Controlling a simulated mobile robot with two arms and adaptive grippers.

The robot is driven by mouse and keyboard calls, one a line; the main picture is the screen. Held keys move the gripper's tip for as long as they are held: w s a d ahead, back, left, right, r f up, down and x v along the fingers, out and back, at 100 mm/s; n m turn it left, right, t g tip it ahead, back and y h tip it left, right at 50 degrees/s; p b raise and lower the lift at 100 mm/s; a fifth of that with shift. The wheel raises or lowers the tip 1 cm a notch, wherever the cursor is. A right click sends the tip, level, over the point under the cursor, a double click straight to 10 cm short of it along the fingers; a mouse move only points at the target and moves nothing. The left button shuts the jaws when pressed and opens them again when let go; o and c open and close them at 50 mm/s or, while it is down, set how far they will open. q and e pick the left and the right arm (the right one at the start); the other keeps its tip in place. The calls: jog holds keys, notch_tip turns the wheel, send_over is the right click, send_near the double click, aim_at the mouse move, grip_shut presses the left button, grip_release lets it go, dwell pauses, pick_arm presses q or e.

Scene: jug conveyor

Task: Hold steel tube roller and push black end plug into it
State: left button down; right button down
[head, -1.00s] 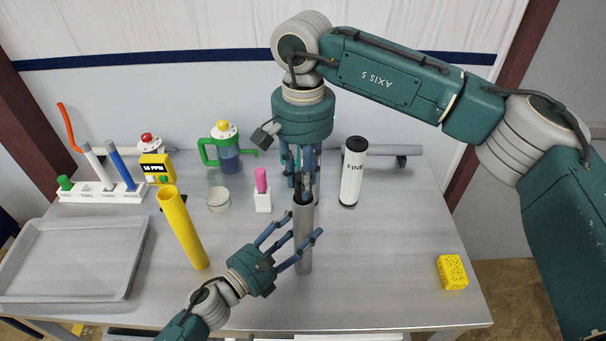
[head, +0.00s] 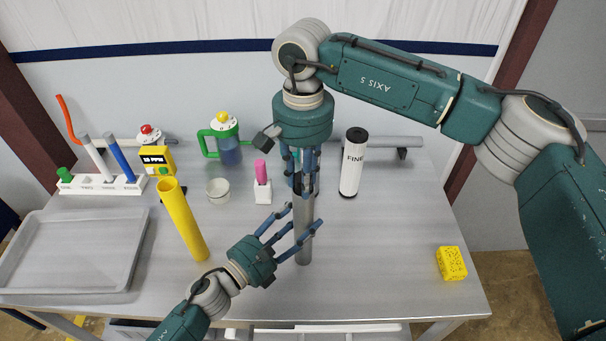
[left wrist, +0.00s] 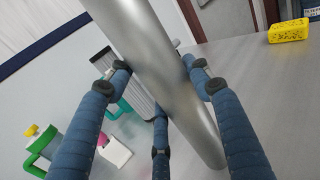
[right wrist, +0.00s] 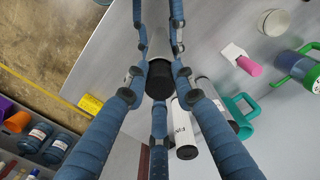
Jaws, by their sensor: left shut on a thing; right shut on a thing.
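The steel tube roller (head: 304,250) stands upright on the table. My left gripper (head: 299,226) is shut around its middle. In the left wrist view the bare steel tube (left wrist: 165,60) runs between the fingers, tilted in the picture. My right gripper (head: 304,180) points straight down over the tube's top and is shut on the black end plug. In the right wrist view the black end plug (right wrist: 159,79) sits between the fingers, in line with the tube (right wrist: 158,46) at its upper end. How deep the plug sits in the tube is hidden by the fingers.
A yellow tube (head: 185,222) stands at left, beside a grey tray (head: 130,262). Behind are a jug (head: 229,155), a white pot (head: 218,191), a pink marker in a block (head: 262,182) and a white FINE cylinder (head: 352,165). A yellow sponge (head: 452,263) lies right; the table's right front is clear.

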pick_arm(q)
jog(key=shift+s+f, duration=0.15)
jog(key=shift+f, duration=0.3)
pick_arm(e)
jog(key=shift+f, duration=0.2)
jog(key=c, duration=1.4)
grip_release()
jog(key=shift+o, duration=0.2)
notch_tip(320, 180, up, 12)
pick_arm(q)
jog(key=c, duration=0.8)
grip_release()
jog(key=shift+r, duration=0.15)
jog(key=shift+o, duration=0.5)
